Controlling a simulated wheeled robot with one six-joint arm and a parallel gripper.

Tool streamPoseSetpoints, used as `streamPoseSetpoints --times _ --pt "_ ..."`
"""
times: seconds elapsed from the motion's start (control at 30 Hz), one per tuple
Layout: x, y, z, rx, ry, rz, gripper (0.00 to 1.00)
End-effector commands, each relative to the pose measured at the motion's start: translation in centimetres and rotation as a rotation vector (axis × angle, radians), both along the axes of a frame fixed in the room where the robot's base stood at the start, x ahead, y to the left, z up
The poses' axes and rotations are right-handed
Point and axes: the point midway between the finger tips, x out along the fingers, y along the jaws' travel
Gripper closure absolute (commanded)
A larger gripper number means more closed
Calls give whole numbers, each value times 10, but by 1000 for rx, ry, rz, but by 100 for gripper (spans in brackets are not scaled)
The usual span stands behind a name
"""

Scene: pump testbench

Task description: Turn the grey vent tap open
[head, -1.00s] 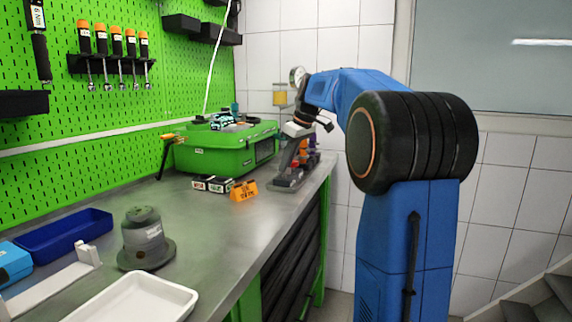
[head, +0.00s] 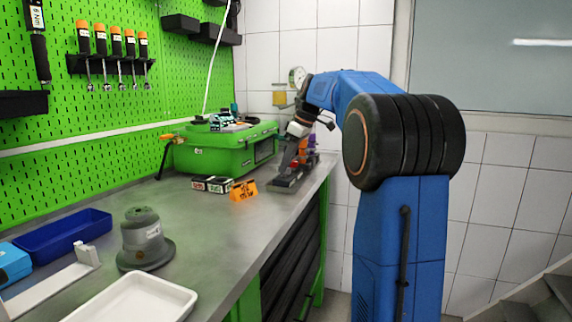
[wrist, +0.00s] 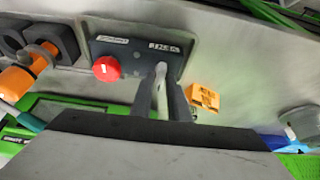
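In the wrist view a dark panel box (wrist: 130,48) carries a red knob (wrist: 106,68) and two white labels. A pale grey lever, seemingly the vent tap (wrist: 161,78), stands at its near edge. My gripper (wrist: 162,90) has one dark finger on each side of this lever, very close to it. I cannot tell whether the fingers press on it. In the head view my gripper (head: 290,155) points down at the far right end of the bench, and the tap is hidden there.
An orange sign (head: 243,190) and small labelled boxes (head: 212,184) stand left of the gripper. A green case (head: 222,150) is behind them. An orange fitting in dark clamps (wrist: 25,70) lies left of the panel. A grey pump (head: 143,240) stands nearer; mid-bench is clear.

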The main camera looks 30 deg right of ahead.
Motion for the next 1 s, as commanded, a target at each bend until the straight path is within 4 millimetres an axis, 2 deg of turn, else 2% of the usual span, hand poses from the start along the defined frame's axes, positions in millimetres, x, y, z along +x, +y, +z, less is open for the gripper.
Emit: streamPoseSetpoints --times 0.33,0.47,0.67,1.0 --pt "0 0 1 0 -1 -1 71" --pt "-2 -2 7 0 -2 -2 71" --pt "-11 -10 36 -1 -3 -2 71" --pt "-31 -27 99 -1 -3 -3 71"
